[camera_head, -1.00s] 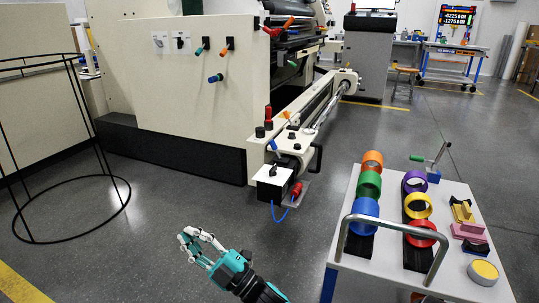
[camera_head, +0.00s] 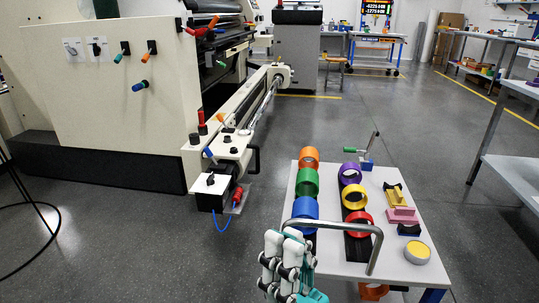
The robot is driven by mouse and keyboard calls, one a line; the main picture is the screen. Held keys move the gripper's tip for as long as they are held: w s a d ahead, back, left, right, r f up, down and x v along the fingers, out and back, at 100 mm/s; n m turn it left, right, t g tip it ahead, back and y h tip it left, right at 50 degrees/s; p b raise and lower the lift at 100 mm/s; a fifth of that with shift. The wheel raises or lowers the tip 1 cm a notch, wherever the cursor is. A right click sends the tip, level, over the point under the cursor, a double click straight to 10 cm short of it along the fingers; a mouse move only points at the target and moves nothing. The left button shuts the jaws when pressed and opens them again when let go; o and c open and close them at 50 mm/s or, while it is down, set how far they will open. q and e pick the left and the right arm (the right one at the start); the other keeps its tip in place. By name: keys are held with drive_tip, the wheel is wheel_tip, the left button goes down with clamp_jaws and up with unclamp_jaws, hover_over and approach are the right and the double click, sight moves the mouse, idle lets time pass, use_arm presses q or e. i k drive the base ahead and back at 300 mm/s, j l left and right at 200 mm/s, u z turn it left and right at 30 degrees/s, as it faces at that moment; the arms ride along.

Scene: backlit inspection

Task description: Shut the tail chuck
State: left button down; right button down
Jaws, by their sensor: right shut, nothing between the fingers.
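The cream machine (camera_head: 115,100) stands at the left. A long shaft assembly (camera_head: 262,100) runs from its side, with a block (camera_head: 220,145) at the near end carrying black knobs and a red-topped post (camera_head: 202,121). Below the block is a white-and-black box (camera_head: 208,192) with a red plug and blue cable. I cannot tell for certain which part is the tail chuck. My right gripper (camera_head: 284,240), white and teal, is shut and empty at the bottom middle, in front of the cart's left side and apart from the machine. My left gripper is out of view.
A white cart (camera_head: 395,268) with a grey handle (camera_head: 372,245) holds coloured rings, blocks and a yellow-topped disc (camera_head: 417,251). A green-handled crank (camera_head: 364,153) stands at its far edge. Grey benches (camera_head: 515,178) stand at the right. Floor between machine and cart is clear.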

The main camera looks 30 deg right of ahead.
sight(231, 166)
drive_tip(key=i+z, duration=0.35)
drive_tip(key=i+j+z, duration=0.2)
drive_tip(key=z, duration=0.2)
drive_tip(key=i+j+z, duration=0.5)
drive_tip(key=i+j, duration=0.7)
drive_tip(key=j, duration=0.1)
